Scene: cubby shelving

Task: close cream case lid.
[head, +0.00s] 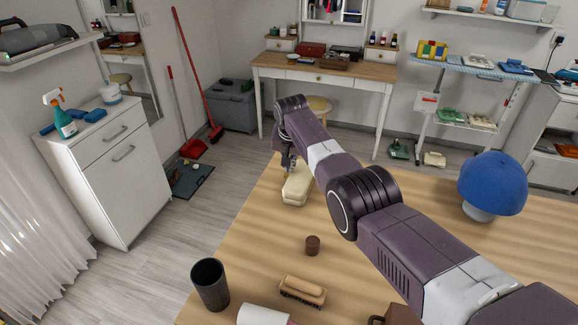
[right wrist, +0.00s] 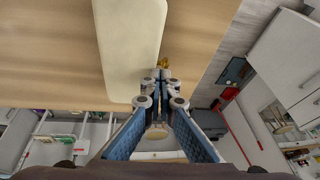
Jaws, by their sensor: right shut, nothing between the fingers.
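The cream case (head: 297,190) lies near the far left edge of the wooden table. Its pale lid looks flat on top in the head view; I cannot tell whether a gap remains under it. In the right wrist view the smooth cream case (right wrist: 130,45) fills the upper middle. My right gripper (head: 288,160) is at the far end of the case, partly hidden by my own arm. In the right wrist view its fingertips (right wrist: 160,75) are together and empty, beside the case's corner. A small yellow-gold part (right wrist: 163,62) shows just past the tips. My left gripper is out of view.
On the table (head: 245,240) stand a black cup (head: 210,284), a small brown cylinder (head: 312,245), a wooden brush (head: 302,290) and a blue cap on a stand (head: 492,184). My right arm crosses above the table. The tabletop around the brown cylinder is clear.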

